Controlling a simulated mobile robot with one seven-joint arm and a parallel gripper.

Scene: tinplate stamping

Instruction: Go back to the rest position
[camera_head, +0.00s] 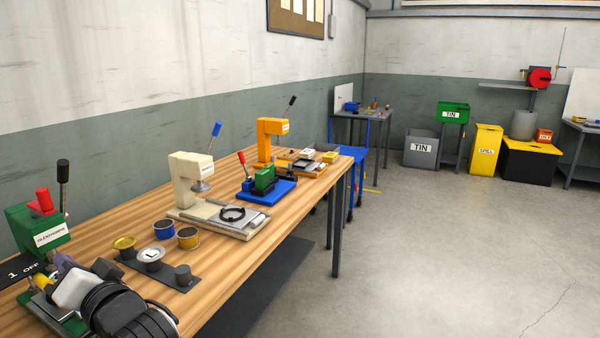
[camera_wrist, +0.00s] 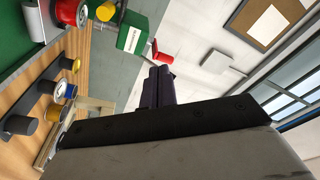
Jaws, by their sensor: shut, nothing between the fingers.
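My gripper (camera_wrist: 158,84) shows in the wrist view as two dark fingers pressed together, with nothing between them. In the head view my gripper (camera_head: 64,264) is at the lower left, beside the green press (camera_head: 40,226) with the red block and black lever. My wrist hides part of that press's base. The wrist view is tilted and shows the green press (camera_wrist: 132,34) past the fingertips. I cannot tell whether the fingers touch anything.
The wooden bench (camera_head: 120,222) carries a dark holder (camera_head: 150,268) with several round pieces, tins (camera_head: 164,229), a cream press (camera_head: 190,178), a blue-based press (camera_head: 266,188) and an orange press (camera_head: 268,140). The grey floor (camera_head: 440,250) to the right is clear.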

